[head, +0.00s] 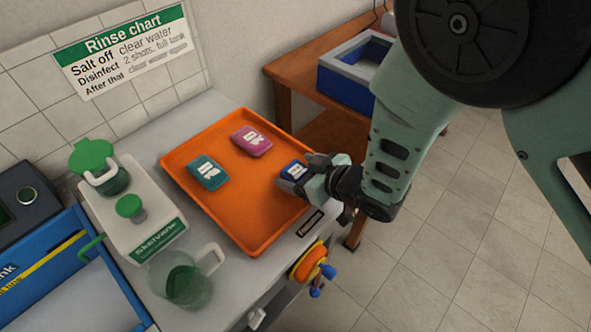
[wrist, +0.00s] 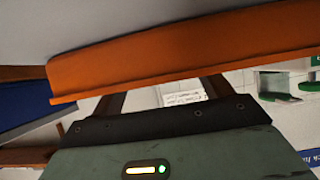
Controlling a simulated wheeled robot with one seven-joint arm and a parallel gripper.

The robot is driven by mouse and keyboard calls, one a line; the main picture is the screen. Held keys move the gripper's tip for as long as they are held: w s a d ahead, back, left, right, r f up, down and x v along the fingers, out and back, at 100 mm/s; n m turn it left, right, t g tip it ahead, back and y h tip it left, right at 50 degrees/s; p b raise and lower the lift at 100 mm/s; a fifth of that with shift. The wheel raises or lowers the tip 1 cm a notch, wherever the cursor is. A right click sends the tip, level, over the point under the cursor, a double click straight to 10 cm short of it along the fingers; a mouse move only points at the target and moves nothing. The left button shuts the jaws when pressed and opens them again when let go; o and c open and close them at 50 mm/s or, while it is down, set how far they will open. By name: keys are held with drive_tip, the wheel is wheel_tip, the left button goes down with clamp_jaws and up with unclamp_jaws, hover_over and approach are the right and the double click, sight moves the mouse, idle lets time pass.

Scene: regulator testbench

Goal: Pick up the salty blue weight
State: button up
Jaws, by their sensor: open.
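The blue weight (head: 294,169) lies at the right side of the orange tray (head: 240,215), with a white mark on top. Its right part is hidden by my gripper (head: 293,179), and I cannot make out salt on it. My gripper reaches in from the right, low over the tray's right rim, with its fingers at the blue weight. It is open; I cannot tell whether the fingers touch the weight. In the wrist view the tray's orange side (wrist: 180,55) crosses the picture, and no weight shows.
A teal weight (head: 208,172) and a magenta weight (head: 251,141) lie in the tray, left of the blue one. A clear jug (head: 182,283) and a white Skelvane unit (head: 135,225) stand to the left. A blue bin (head: 345,85) sits on a wooden table behind.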

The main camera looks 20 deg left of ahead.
drive_tip(key=c, duration=1.4)
drive_tip(key=shift+c, duration=0.2)
drive_tip(key=shift+r, duration=0.1)
